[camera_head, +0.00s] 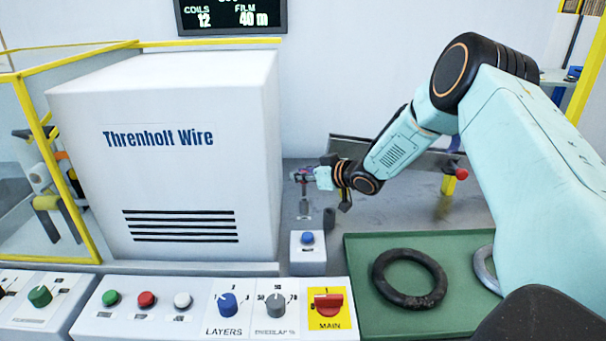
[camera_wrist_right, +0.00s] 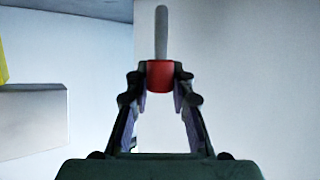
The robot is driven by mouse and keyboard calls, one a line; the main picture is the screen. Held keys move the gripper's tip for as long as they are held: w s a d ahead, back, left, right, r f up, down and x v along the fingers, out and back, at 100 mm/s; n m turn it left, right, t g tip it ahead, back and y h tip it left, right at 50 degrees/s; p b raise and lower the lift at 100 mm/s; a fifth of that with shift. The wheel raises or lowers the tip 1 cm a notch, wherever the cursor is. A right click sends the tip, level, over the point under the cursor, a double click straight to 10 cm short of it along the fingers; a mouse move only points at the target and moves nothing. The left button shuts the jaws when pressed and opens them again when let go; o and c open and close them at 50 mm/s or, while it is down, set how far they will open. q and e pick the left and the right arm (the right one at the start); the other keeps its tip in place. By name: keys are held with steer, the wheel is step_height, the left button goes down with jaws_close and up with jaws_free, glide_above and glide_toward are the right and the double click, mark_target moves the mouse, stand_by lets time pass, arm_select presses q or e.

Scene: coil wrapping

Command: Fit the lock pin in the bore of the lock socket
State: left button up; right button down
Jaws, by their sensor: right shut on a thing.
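My right gripper (camera_head: 303,175) is at the far side of the bench, just right of the white machine housing. In the right wrist view its fingertips (camera_wrist_right: 160,76) are shut on the red head of the lock pin (camera_wrist_right: 161,72). My left gripper is not in view.
The white housing (camera_head: 180,105) rises close on the left. A box with a blue button (camera_head: 307,239) stands in front. A green tray (camera_head: 362,314) holds a dark ring (camera_head: 410,254) and a partly hidden grey ring (camera_head: 484,268). A control panel (camera_head: 185,328) lines the front.

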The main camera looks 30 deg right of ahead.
mark_target(305, 191)
steer(key=shift+w+d, duration=0.1)
stand_by(0.3)
steer(key=shift+p, duration=0.6)
stand_by(0.7)
steer(key=shift+f+b, duration=1.95)
steer(key=shift+f, duration=0.75)
steer(key=c, duration=1.1)
jaws_free()
steer(key=shift+s, duration=0.2)
